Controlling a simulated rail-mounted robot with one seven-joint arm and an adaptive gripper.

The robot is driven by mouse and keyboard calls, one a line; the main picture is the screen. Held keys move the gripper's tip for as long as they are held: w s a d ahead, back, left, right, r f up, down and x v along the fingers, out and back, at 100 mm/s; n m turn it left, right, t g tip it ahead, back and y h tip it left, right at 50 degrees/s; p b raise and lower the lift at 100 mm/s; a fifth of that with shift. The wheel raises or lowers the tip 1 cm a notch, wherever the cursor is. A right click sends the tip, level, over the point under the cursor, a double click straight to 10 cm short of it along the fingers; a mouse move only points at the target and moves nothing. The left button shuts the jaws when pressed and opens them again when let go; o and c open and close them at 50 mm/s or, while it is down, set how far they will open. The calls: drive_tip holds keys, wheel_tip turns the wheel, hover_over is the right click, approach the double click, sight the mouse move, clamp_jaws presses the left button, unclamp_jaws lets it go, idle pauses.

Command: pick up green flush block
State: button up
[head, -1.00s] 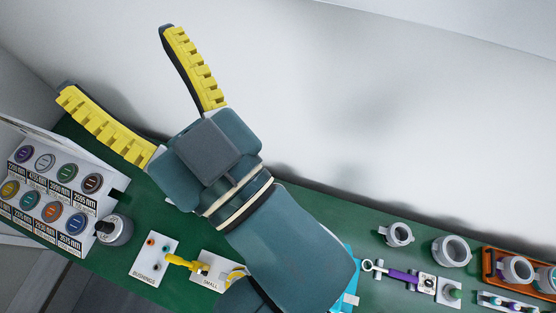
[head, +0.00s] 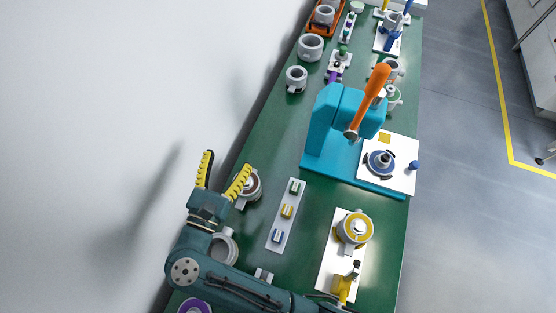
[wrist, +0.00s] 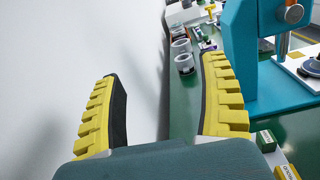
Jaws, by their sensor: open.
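A green block (head: 295,187) sits at the far end of a white strip (head: 277,247) on the green table. A yellow block (head: 287,212) and a blue block (head: 278,236) sit along the same strip. In the wrist view the green block (wrist: 266,141) is at the lower right, outside my right finger. My gripper (head: 228,161) is open and empty, to the left of the strip near the wall-side table edge. In the wrist view its yellow ribbed fingers (wrist: 163,67) are spread wide with nothing between them.
A blue press (head: 345,130) with an orange handle (head: 376,85) stands beyond the strip. A grey round part (head: 247,187) is close beside my right finger. A white plate (head: 342,255) with a yellow-topped fixture (head: 355,230) lies to the right. The white wall is close on the left.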

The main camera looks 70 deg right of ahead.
drive_tip(key=s+a+f+m+g+y+b, duration=0.1)
drive_tip(key=s+f+m+g+y, duration=0.2)
drive_tip(key=f, duration=0.8)
drive_tip(key=m+g+y+b, duration=0.1)
drive_tip(key=g+y+b, duration=0.1)
drive_tip(key=g, duration=0.2)
approach(294, 188)
drive_tip(key=shift+y, duration=0.3)
drive_tip(key=x, duration=0.3)
drive_tip(key=r+x, duration=0.1)
drive_tip(key=x, duration=0.1)
drive_tip(key=shift+s+d+f, duration=0.1)
drive_tip(key=shift+s, duration=0.35)
drive_tip(key=shift+t, duration=0.3)
drive_tip(key=x, duration=0.5)
drive_tip(key=shift+w+d+f, duration=0.25)
drive_tip(key=shift+w+d, duration=0.05)
drive_tip(key=shift+d, duration=0.1)
drive_tip(key=shift+c, duration=0.3)
drive_tip(key=shift+a, duration=0.1)
clamp_jaws()
